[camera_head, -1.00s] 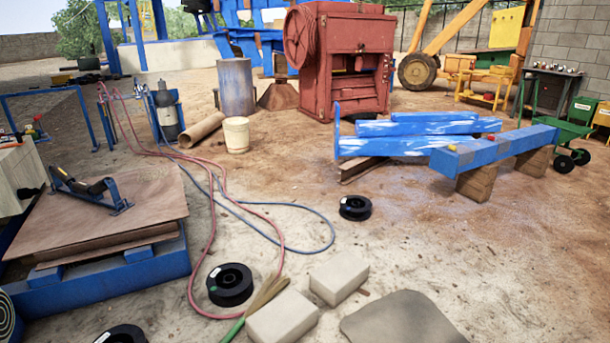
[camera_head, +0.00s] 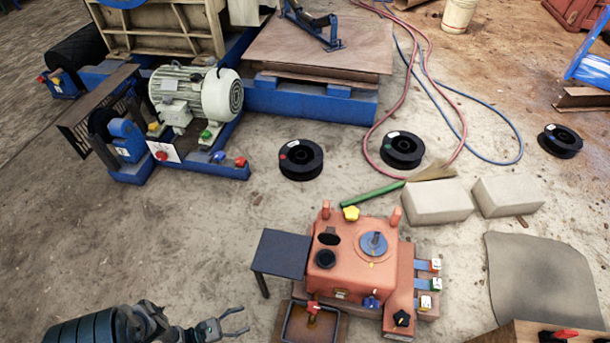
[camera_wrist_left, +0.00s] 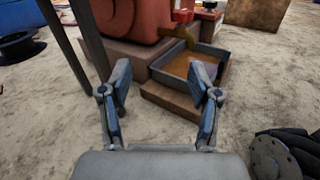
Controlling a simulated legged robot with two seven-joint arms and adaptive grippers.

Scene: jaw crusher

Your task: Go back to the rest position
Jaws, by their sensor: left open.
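My left gripper (camera_head: 236,324) comes in at the bottom of the head view, left of the orange machine. Its fingers are apart and nothing is between them. In the left wrist view my left gripper (camera_wrist_left: 161,85) also shows open and empty, with a small square tray (camera_wrist_left: 218,74) just beyond its fingertips. The gripper appears apart from the tray, over bare ground. My right gripper is not in view.
The orange machine (camera_head: 352,268), with knobs and coloured tags, stands right of the gripper. A dark side table (camera_head: 282,250) and the tray (camera_head: 288,327) adjoin it. A grey motor (camera_head: 200,95) on a blue frame is upper left. Bare ground lies between.

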